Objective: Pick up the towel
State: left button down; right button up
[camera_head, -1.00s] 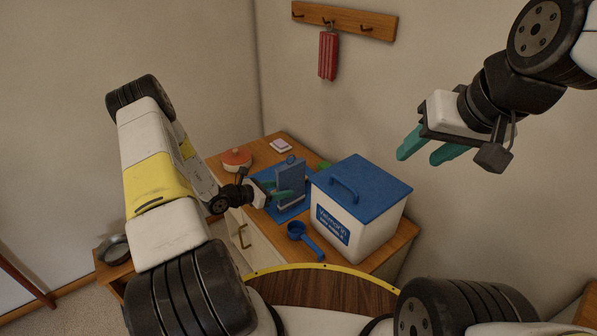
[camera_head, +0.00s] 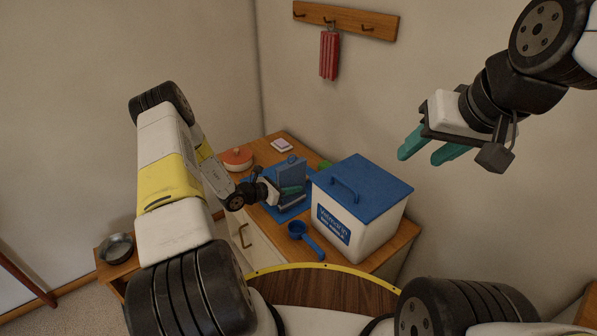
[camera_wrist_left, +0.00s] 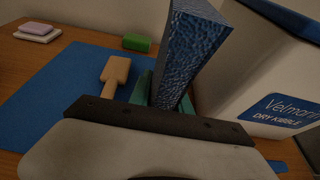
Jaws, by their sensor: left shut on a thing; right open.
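The towel (camera_head: 290,170) is a blue, folded, upright slab on the cabinet, left of the white bin. In the left wrist view the towel (camera_wrist_left: 190,50) has a rough woven texture and stands between the green fingers. My left gripper (camera_head: 292,190) is shut on the towel's lower part. In the left wrist view the gripper (camera_wrist_left: 165,92) partly hides the towel's bottom, so I cannot tell whether it touches the surface below. My right gripper (camera_head: 428,150) is open and empty, high up at the right, away from the cabinet.
A white bin with blue lid (camera_head: 362,190) stands close right of the towel. A blue scoop (camera_head: 298,230) lies in front. A blue mat (camera_wrist_left: 50,95), wooden tool (camera_wrist_left: 115,72), green block (camera_wrist_left: 136,42) and red-topped pot (camera_head: 236,157) are nearby. A red item (camera_head: 329,55) hangs on the wall.

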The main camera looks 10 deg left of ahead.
aim_at(292, 179)
pick_arm(q)
jog(key=shift+r, duration=0.15)
jog(key=shift+r, duration=0.5)
notch_tip(292, 179, up, 2)
jog(key=shift+r, duration=0.2)
jog(key=s+a+r, duration=0.1)
jog(key=s+a, duration=0.8)
jog(key=a, duration=0.4)
jog(key=shift+a+r, duration=0.15)
jog(key=shift+a, duration=0.05)
